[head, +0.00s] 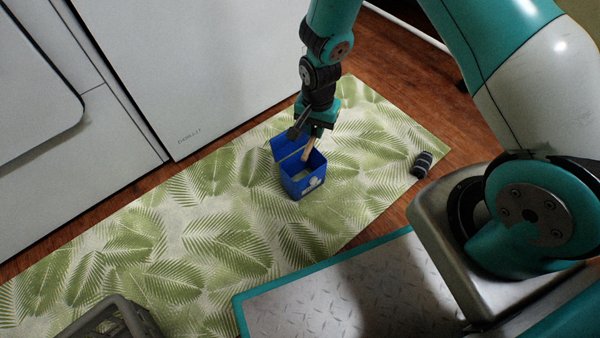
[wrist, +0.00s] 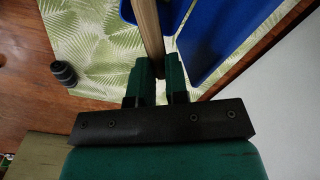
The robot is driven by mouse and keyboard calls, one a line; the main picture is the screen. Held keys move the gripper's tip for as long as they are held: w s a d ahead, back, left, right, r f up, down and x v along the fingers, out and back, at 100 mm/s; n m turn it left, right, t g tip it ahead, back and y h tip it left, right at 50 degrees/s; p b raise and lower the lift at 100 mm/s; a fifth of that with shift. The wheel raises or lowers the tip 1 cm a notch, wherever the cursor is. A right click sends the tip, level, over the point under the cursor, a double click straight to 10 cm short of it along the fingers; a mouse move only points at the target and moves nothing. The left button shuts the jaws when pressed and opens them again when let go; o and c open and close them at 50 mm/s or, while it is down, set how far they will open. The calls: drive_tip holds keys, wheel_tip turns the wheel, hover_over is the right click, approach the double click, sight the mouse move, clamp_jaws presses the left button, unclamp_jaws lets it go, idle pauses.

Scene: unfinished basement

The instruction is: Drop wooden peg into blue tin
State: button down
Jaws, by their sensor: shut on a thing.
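The blue tin (head: 299,186) stands upright on the leaf-pattern mat, with its lid (head: 286,146) raised at the back left. My gripper (head: 316,128) is above the tin's opening. It is shut on the wooden peg (head: 308,149), a pale stick that points down toward the opening. In the wrist view the peg (wrist: 148,30) sits between the two green fingers of my gripper (wrist: 157,75), and part of the blue tin (wrist: 205,35) shows beyond them. I cannot tell whether the peg's lower end is inside the tin.
The tin is on a green leaf-pattern mat (head: 215,235) over a wooden floor. A dark ribbed cylinder (head: 422,164) lies near the mat's right edge. A grey crate (head: 105,320) is at the bottom left. White appliance fronts (head: 190,70) border the mat at the back.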

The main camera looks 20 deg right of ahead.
drive_tip(key=shift+f+b, duration=0.3)
drive_tip(key=shift+f, duration=0.35)
drive_tip(key=c, duration=1.1)
unclamp_jaws()
drive_tip(key=shift+o, duration=0.2)
drive_tip(key=shift+r, duration=0.15)
wheel_tip(320, 180, up, 17)
drive_tip(key=p, duration=1)
drive_tip(key=shift+r, duration=0.15)
